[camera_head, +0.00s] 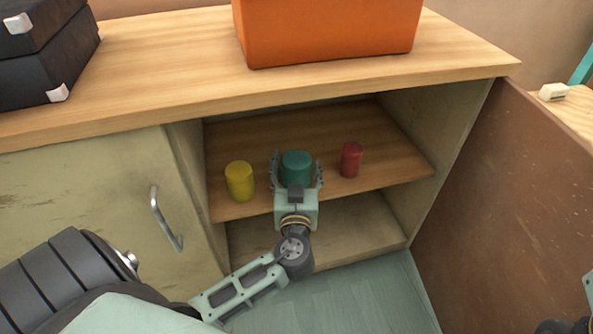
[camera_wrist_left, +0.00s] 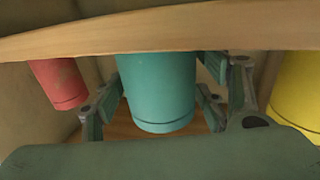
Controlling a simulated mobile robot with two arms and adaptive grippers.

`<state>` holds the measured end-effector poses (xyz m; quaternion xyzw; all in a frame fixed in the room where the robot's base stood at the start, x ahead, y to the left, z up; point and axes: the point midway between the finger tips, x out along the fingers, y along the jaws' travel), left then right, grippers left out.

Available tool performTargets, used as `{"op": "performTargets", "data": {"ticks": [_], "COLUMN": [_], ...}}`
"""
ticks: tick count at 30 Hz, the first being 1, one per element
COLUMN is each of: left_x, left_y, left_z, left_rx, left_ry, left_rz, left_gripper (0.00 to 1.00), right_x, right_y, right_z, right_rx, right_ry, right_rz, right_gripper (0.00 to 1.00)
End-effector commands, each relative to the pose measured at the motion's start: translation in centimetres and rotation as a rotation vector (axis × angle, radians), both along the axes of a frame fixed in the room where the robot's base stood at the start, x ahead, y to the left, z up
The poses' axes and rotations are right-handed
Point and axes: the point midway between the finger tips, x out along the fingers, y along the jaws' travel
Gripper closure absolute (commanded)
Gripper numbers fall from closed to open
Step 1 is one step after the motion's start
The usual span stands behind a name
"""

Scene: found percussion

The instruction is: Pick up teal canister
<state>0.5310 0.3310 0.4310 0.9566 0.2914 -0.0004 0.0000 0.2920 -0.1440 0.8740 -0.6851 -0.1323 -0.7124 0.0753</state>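The teal canister (camera_head: 297,165) stands upright on the cabinet's upper shelf (camera_head: 325,196), between a yellow canister (camera_head: 240,181) and a red canister (camera_head: 350,160). My left gripper (camera_head: 297,168) reaches into the cabinet with one finger on each side of the teal canister. In the left wrist view the teal canister (camera_wrist_left: 158,88) sits between the open fingers, with narrow gaps at its sides. That view also shows the red canister (camera_wrist_left: 60,80) at the left and the yellow canister (camera_wrist_left: 298,92) at the right. My right gripper is not clearly visible.
The wooden cabinet top (camera_head: 165,70) lies above the shelf and carries an orange bin (camera_head: 330,30) and dark cases (camera_head: 45,60). An open brown door (camera_head: 505,220) bounds the right side. A closed door with a handle (camera_head: 165,220) is at left. The lower compartment looks empty.

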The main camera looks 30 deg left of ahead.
Motion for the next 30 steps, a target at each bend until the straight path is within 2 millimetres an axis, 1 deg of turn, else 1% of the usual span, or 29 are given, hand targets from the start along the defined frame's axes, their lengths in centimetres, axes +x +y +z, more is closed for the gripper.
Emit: {"op": "performTargets", "data": {"ticks": [1, 2, 13, 20, 23, 27, 30], "left_x": [0.0, 0.0, 0.0, 0.0, 0.0, 0.0, 0.0], "left_y": [0.0, 0.0, 0.0, 0.0, 0.0, 0.0, -0.1], "left_z": [0.0, 0.0, 0.0, 0.1, 0.4, 1.6, 3.2], "left_rx": [0.000, 0.000, 0.000, 0.000, 0.000, 0.000, -0.002], "left_ry": [0.000, 0.000, 0.000, -0.001, -0.001, -0.001, -0.004], "left_rz": [0.000, 0.000, 0.000, 0.000, 0.000, 0.000, 0.000], "left_gripper": [0.41, 0.44, 0.76, 0.77, 0.77, 0.77, 0.77], "right_x": [0.0, 0.0, 0.0, 0.1, 0.0, 0.1, 0.8], "right_y": [0.0, 0.0, 0.0, 0.0, 0.0, -0.1, -0.2], "right_z": [0.0, 0.0, 0.0, 0.0, 0.2, 0.4, -0.6], "right_rx": [0.000, 0.000, 0.001, 0.000, 0.000, 0.003, 0.003], "right_ry": [0.000, 0.000, 0.001, 0.003, 0.002, 0.013, 0.061], "right_rz": [0.000, 0.000, 0.000, 0.000, 0.000, 0.000, 0.001], "right_gripper": [0.77, 0.77, 0.77, 0.77, 0.77, 0.77, 0.77]}}
